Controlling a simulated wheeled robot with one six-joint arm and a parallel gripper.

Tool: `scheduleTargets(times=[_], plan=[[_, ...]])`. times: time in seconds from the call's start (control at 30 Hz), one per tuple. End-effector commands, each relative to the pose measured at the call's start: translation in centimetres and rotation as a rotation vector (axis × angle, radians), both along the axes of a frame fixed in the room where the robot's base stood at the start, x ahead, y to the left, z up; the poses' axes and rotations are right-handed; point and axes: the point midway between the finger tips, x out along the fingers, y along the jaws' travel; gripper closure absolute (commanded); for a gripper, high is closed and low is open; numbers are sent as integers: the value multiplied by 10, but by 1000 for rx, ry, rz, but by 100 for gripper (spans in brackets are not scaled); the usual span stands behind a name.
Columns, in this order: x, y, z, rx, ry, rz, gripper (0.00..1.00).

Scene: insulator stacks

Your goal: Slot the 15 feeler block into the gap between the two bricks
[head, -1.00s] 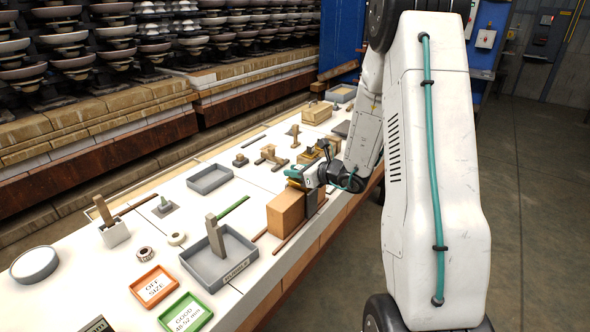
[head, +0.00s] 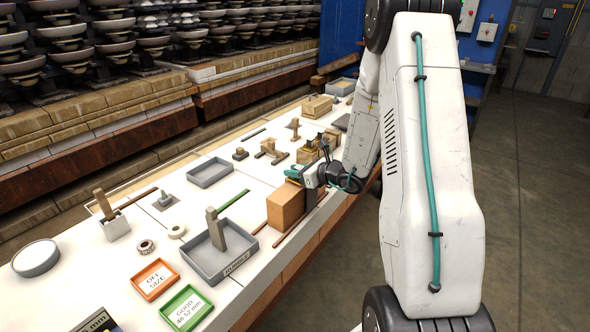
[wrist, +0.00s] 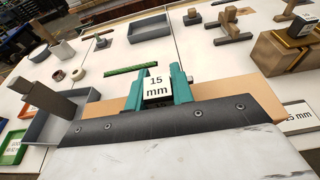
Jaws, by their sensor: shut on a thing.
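My gripper (wrist: 155,88) has two teal fingers shut on a white-faced block labelled 15 mm (wrist: 158,86), the feeler block. In the head view my gripper (head: 297,174) is over the top of a tan brick (head: 285,207) near the table's front edge. In the wrist view the tan brick (wrist: 258,99) shows behind the fingers and my wrist's dark edge. The block's lower end, the second brick and the gap are hidden or not clear, so I cannot tell whether the block is in the gap.
A grey tray (head: 222,277) with an upright grey block stands left of the brick. Orange (head: 154,279) and green (head: 187,307) trays lie in front. Small wooden pieces (head: 270,152) and a box (head: 318,106) stand farther back. A 15 mm plate (wrist: 297,118) lies at right.

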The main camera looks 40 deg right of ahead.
Motion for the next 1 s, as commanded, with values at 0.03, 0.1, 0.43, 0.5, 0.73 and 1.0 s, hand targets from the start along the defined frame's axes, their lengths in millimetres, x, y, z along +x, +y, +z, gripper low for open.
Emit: scheduleTargets(times=[0.03, 0.1, 0.43, 0.5, 0.73, 1.0], plan=[[0, 0, -1, 0, 0, 0, 100], [0, 0, -3, 0, 0, 0, 100], [0, 0, -6, -1, 0, 0, 51], [0, 0, -6, -1, 0, 0, 51], [-7, -3, -4, -1, 1, -1, 51], [-47, -18, 10, -1, -1, -4, 51]])
